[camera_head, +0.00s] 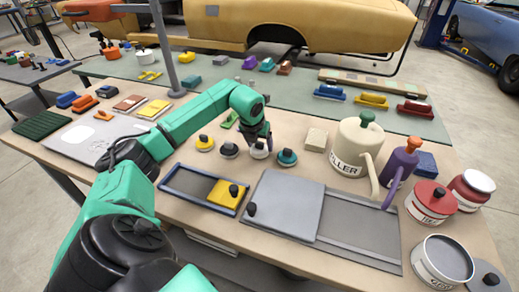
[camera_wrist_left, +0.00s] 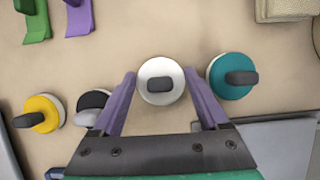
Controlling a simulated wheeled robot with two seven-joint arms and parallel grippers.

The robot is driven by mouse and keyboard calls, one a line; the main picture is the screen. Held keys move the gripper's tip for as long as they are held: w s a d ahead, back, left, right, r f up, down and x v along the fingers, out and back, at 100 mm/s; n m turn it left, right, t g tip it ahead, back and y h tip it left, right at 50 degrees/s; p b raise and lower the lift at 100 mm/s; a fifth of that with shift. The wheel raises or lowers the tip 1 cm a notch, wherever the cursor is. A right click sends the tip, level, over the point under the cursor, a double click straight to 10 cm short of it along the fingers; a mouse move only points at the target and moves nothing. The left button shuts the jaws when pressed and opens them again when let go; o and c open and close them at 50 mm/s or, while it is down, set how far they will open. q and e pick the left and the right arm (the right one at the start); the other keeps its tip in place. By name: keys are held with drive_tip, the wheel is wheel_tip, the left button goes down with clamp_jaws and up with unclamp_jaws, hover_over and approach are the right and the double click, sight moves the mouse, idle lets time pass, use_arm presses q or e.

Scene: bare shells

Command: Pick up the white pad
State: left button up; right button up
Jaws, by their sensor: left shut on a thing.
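The white pad (camera_head: 260,153) is round with a dark knob on top and rests on or just above the tan workbench (camera_head: 340,185). In the left wrist view the white pad (camera_wrist_left: 153,93) sits between the two purple fingers. My left gripper (camera_head: 260,143) points down over it and is shut on it. In the head view the gripper hides part of the pad. I cannot tell whether the pad has left the bench. My right gripper is not in view.
A teal pad (camera_head: 287,158) stands close on the right, a grey pad (camera_head: 229,151) and a yellow pad (camera_head: 205,143) on the left. A blue-rimmed tray (camera_head: 190,192) and a grey sliding lid (camera_head: 284,207) lie in front. A cream watering can (camera_head: 352,150) stands farther right.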

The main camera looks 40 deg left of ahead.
sight(259, 142)
use_arm(q)
drive_tip(key=shift+r, duration=0.15)
wheel_tip(259, 142, up, 20)
drive_tip(key=shift+p, duration=0.35)
